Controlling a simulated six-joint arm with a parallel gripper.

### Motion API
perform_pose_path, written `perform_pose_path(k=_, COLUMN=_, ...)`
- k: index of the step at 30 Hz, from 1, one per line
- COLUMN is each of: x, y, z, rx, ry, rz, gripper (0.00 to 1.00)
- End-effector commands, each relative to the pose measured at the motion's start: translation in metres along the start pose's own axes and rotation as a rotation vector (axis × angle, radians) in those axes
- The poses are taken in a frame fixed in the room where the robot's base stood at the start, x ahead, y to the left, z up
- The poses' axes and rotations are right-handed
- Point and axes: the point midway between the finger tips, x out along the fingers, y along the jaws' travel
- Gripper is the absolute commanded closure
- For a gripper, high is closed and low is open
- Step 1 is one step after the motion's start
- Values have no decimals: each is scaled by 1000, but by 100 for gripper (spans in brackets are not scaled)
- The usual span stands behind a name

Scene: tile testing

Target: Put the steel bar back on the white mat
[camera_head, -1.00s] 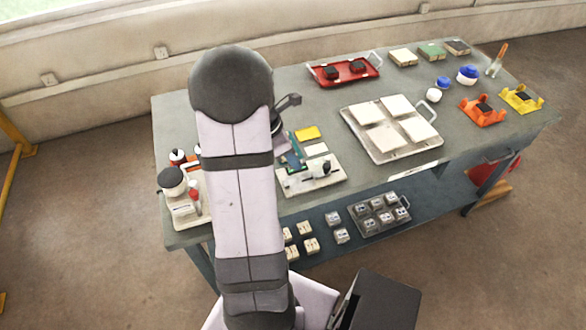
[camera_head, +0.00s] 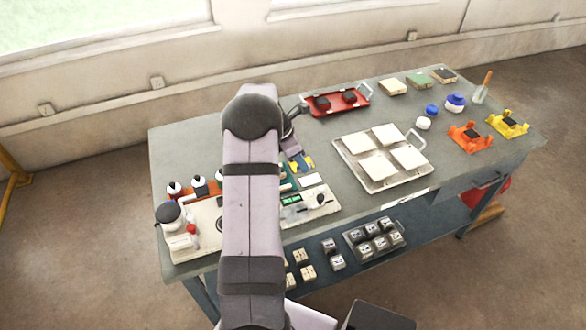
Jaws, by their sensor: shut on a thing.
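My gripper (camera_head: 298,160) is beyond my arm's elbow, low over the yellow patch near the middle of the table. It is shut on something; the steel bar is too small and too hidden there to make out. A small white mat (camera_head: 312,180) lies flat just in front of the yellow patch (camera_head: 307,165), near my gripper. I cannot tell whether the held thing touches anything. My arm hides part of the table to the left of the mat.
A device with a green display (camera_head: 292,199) stands in front of the mat. A tray with pale tiles (camera_head: 372,187) lies to the right, and a red tray (camera_head: 312,112) behind. Bottles and a white-based device (camera_head: 182,242) stand at the left. The far left tabletop is clear.

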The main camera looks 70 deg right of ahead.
Motion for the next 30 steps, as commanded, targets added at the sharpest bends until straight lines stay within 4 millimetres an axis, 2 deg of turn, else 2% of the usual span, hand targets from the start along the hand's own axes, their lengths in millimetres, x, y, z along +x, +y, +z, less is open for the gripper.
perform_pose_path(k=6, x=22, y=18, z=20, rx=1, ry=1, rz=-1, gripper=100)
perform_pose_path(k=12, x=31, y=24, z=25, rx=-1, ry=0, rz=1, gripper=100)
perform_pose_path(k=22, x=37, y=24, z=24, rx=-1, ry=0, rz=1, gripper=100)
perform_pose_path(k=30, x=54, y=24, z=16, rx=-1, ry=0, rz=1, gripper=100)
